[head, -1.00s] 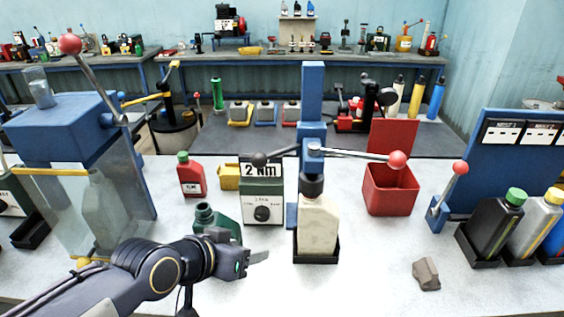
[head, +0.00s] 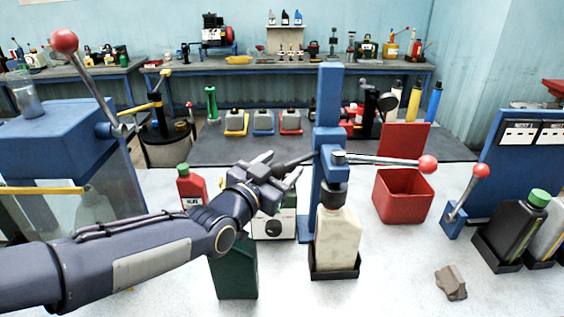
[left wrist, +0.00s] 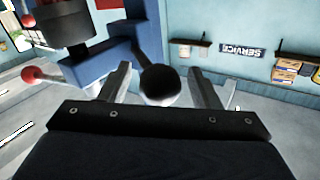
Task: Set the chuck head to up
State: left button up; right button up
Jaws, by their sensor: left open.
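The blue press (head: 328,110) stands upright on the white bench. Its dark chuck head (head: 334,192) is right above the cream bottle (head: 337,238); I cannot tell whether they touch. A cross lever runs through the press, with a red ball (head: 428,165) on its right end. A black ball (left wrist: 160,86) on the lever shows in the left wrist view, between my left gripper's fingers. In the head view the gripper hides this ball. My left gripper (head: 282,170) is open at the lever's left end, its fingers on either side of the ball. My right gripper is not in view.
A dark green bottle (head: 234,272) stands below my left forearm. A red bottle (head: 191,187) and a dial box (head: 274,226) are behind the arm. The front right bench is mostly clear.

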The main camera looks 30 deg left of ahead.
pick_arm(q)
jog(key=shift+w, duration=0.6)
